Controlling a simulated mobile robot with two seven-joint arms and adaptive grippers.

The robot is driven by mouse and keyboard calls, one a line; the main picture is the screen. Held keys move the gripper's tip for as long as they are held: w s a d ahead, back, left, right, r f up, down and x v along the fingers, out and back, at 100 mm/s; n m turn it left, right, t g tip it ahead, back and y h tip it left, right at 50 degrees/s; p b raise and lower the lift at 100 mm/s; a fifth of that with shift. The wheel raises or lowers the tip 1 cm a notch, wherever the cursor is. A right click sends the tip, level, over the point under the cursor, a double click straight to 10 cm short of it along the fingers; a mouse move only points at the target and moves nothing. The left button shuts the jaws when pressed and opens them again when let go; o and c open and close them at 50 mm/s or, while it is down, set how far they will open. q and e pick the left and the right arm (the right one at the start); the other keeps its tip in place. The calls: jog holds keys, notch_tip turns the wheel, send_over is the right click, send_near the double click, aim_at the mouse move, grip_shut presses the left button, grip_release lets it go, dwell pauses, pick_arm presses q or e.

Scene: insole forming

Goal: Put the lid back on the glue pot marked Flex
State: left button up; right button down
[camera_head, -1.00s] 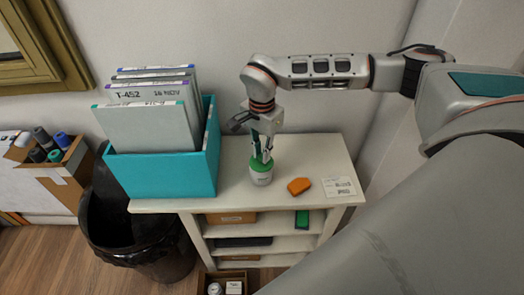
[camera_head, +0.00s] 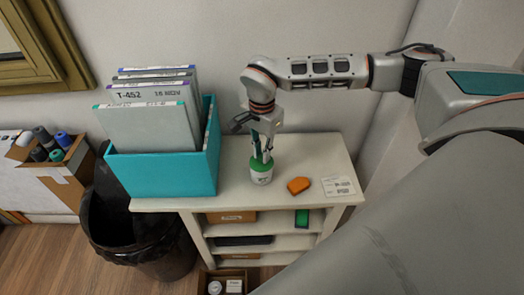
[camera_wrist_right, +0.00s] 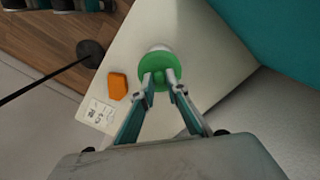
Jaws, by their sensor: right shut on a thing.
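A small white glue pot (camera_head: 261,178) stands upright on the white shelf top. Its label is too small to read. A green lid (camera_head: 256,165) sits at the top of the pot, and its round green disc (camera_wrist_right: 157,66) also shows in the right wrist view. My right gripper (camera_head: 262,158) points down over the pot and is shut on the green lid; its fingertips (camera_wrist_right: 158,80) are close together on the lid in the right wrist view. Whether the lid is fully seated cannot be told. My left gripper is not in view.
An orange block (camera_head: 298,185) and a white printed card (camera_head: 338,187) lie right of the pot. A teal box (camera_head: 160,172) of folders stands to the left. A black bin (camera_head: 150,240) stands on the floor. The shelf's front edge is near the pot.

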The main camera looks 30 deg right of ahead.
dwell(0.4)
jog(key=c, duration=1.9)
grip_release()
jog(key=o, duration=0.5)
jog(key=shift+c, duration=0.2)
jog(key=shift+r, duration=0.1)
jog(key=shift+r+p, duration=2.35)
jog(key=shift+r, duration=1.05)
jog(key=shift+c, duration=0.4)
